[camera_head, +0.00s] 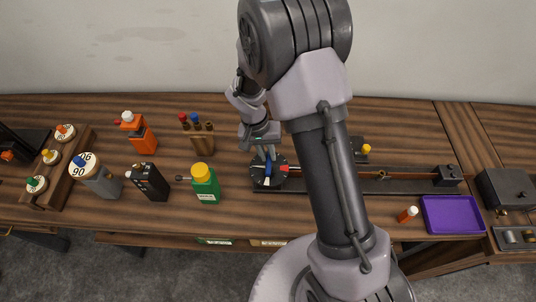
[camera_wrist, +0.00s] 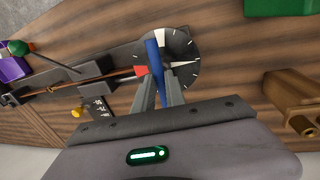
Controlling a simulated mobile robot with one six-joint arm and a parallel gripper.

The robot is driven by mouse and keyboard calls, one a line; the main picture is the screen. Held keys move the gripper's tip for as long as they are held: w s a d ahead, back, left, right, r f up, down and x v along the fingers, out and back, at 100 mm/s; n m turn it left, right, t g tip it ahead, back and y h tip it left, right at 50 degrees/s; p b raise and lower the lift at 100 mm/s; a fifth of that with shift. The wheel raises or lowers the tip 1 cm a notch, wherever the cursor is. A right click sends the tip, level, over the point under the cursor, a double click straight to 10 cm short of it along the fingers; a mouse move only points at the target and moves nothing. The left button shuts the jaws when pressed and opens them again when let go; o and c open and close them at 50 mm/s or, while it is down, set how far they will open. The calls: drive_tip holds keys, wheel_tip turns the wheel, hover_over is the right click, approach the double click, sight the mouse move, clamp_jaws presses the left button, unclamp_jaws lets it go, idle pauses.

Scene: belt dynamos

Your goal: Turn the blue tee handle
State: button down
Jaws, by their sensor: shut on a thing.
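The blue tee handle (camera_wrist: 154,58) stands over a black dial (camera_wrist: 183,50) with white tick marks and a pale pointer wedge. My gripper (camera_wrist: 157,92) is shut on the handle, one finger on each side of it. In the head view the handle (camera_head: 268,168) shows as a small blue bar on the dial (camera_head: 262,180), with my gripper (camera_head: 267,153) coming down on it from above. A red piece (camera_wrist: 141,70) sits at the dial's edge. The fingers hide part of the handle and dial.
A long dark rail (camera_head: 400,185) runs right from the dial, partly behind my arm. A green bottle with a yellow cap (camera_head: 205,185) stands left of the dial. A purple tray (camera_head: 452,215) lies at the right. A wooden rack (camera_head: 202,140) stands behind left.

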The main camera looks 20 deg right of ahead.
drive_tip(key=n+b, duration=0.1)
drive_tip(key=n, duration=0.3)
drive_tip(key=shift+s+a+n+t, duration=0.1)
drive_tip(key=shift+n+t, duration=0.2)
drive_tip(key=shift+t, duration=0.1)
drive_tip(key=n+t, duration=0.1)
drive_tip(key=n, duration=0.3)
drive_tip(key=shift+s+n, duration=0.1)
drive_tip(key=shift+n, duration=0.2)
drive_tip(key=n+p, duration=0.1)
drive_tip(key=n, duration=0.3)
drive_tip(key=shift+s+r+t, duration=0.1)
drive_tip(key=shift+s+t, duration=0.05)
drive_tip(key=shift+t, duration=0.15)
drive_tip(key=shift+n+y+p, duration=0.5)
drive_tip(key=shift+n+p, duration=0.5)
drive_tip(key=shift+n, duration=1.1)
drive_tip(key=c, duration=1.4)
unclamp_jaws()
